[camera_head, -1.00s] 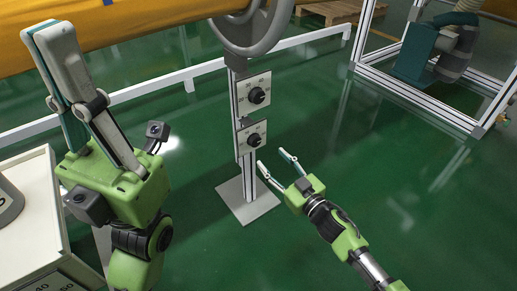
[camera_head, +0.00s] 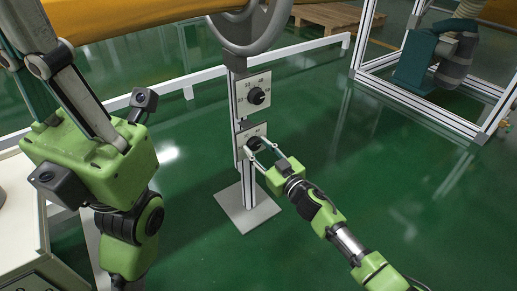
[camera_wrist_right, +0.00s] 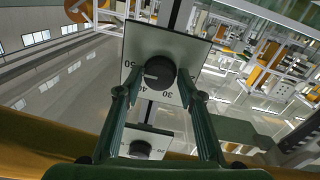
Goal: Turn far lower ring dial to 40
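The lower ring dial is a black knob on a light, numbered plate, low on a metal post; its knob (camera_head: 254,143) is partly behind my right gripper in the head view. In the right wrist view the knob (camera_wrist_right: 159,72) sits between the fingers, with 30, 40 and 50 readable on its plate. A faint light mark shows on the knob, but its exact reading is unclear. My right gripper (camera_head: 262,149) is open around the knob; I cannot tell whether its fingertips touch it. My left gripper (camera_head: 28,62) is raised at the left, its fingertips not clearly visible.
The upper dial (camera_head: 257,96) is just above on the same post (camera_head: 248,190), which stands on a square base plate (camera_head: 262,212). A grey wheel (camera_head: 250,40) and orange tube (camera_head: 120,25) are above.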

